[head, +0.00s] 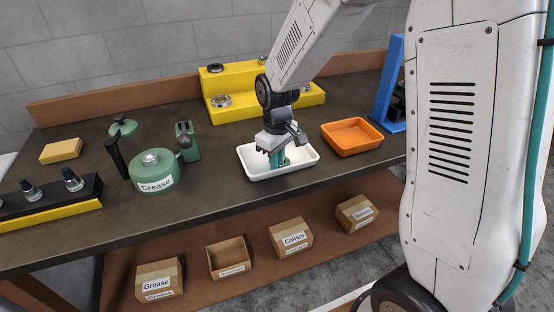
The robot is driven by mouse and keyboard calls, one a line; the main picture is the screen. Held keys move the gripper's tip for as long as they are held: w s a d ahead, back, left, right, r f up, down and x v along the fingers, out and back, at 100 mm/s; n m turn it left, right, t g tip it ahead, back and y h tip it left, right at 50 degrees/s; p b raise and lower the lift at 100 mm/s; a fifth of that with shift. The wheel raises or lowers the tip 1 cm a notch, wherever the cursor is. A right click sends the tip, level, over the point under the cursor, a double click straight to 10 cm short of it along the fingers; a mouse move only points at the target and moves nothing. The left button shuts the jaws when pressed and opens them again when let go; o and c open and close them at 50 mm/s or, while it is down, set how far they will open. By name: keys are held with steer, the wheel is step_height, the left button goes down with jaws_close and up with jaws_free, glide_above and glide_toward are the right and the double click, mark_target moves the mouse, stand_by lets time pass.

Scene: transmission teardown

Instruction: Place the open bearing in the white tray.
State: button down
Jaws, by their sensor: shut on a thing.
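The white tray (303,161) lies on the dark workbench, right of its middle. My gripper (279,163) points down into the tray, with its teal fingers low over the tray floor. It is shut on a small part, the open bearing as far as I can tell. That part is mostly hidden by the fingers, and I cannot tell whether it touches the tray floor.
An orange tray (351,138) stands close on the right, and a blue stand (387,95) beyond it. A yellow stepped stand (240,78) with ring parts is behind. A green grease can (152,172) is left. Labelled boxes (291,238) sit on the lower shelf.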

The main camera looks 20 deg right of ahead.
steer(key=c, duration=1.7)
jaws_free()
step_height(320, 180, up, 12)
steer(key=s+d+r+m, duration=0.1)
steer(key=s+r+m, duration=0.1)
steer(key=s, duration=0.7)
steer(key=s+d+r+m, duration=0.2)
steer(key=s, duration=0.7)
steer(key=s+d+r+m+t, duration=0.1)
steer(key=s+r+m, duration=0.1)
steer(key=s, duration=0.7)
steer(key=shift+d, duration=0.3)
steer(key=shift+r, duration=0.1)
